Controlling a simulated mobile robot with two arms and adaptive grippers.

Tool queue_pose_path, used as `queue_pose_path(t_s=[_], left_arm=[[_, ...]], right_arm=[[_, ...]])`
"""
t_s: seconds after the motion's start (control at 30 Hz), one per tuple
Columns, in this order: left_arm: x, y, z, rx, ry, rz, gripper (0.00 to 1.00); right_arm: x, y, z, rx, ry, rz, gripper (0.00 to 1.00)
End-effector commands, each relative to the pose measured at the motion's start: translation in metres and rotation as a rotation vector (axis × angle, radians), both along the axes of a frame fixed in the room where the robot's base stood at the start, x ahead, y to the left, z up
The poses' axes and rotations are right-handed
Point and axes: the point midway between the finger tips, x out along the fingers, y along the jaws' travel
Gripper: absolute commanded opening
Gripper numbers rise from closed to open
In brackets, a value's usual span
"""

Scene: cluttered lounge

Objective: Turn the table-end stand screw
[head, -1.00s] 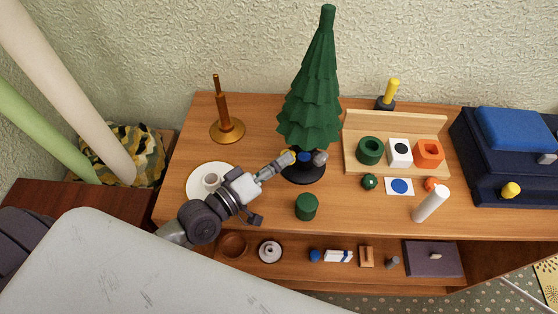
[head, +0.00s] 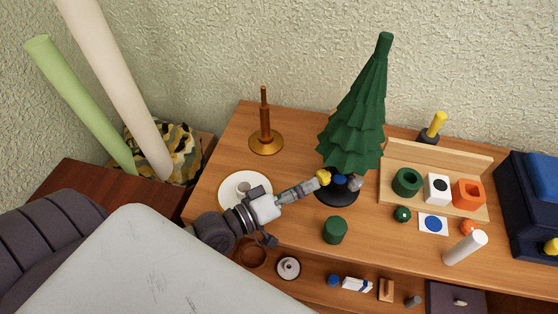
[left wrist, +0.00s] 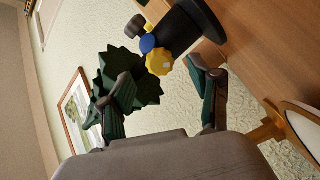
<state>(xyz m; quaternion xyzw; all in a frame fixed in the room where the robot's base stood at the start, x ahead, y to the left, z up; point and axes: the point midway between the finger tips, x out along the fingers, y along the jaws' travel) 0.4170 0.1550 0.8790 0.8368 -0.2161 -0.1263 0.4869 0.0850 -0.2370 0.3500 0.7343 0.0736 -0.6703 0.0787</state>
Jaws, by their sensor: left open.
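The dark tree (head: 352,125) stands in a black round stand (head: 335,197) on the wooden sideboard. The stand has a yellow screw (head: 323,177), a blue screw (head: 340,180) and a grey screw (head: 355,184). The yellow one is on the left, toward the sideboard's left end. My left gripper (head: 314,185) reaches in from the left with its tips at the yellow screw. In the left wrist view the gripper (left wrist: 160,75) is open, with the yellow screw (left wrist: 160,63) between or just past its fingertips; contact cannot be told. My right gripper is out of view.
A green cylinder (head: 335,230) stands in front of the stand. A brown candlestick (head: 265,135) is behind left. A wooden block rack (head: 440,160) and white cylinder (head: 464,248) are to the right.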

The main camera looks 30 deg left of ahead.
Motion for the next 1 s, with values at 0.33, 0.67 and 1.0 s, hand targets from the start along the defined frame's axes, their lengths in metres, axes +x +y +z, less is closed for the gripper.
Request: queue_pose_path(t_s=[0.33,0.67,1.0], left_arm=[[-0.064,0.035,-0.001,0.004,0.006,-0.003,0.63],[-0.081,0.045,0.000,0.001,0.000,0.000,0.63],[-0.080,0.045,0.000,0.001,0.000,0.000,0.63]], right_arm=[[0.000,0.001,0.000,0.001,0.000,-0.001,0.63],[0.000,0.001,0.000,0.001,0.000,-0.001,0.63],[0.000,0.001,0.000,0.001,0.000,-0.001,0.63]])
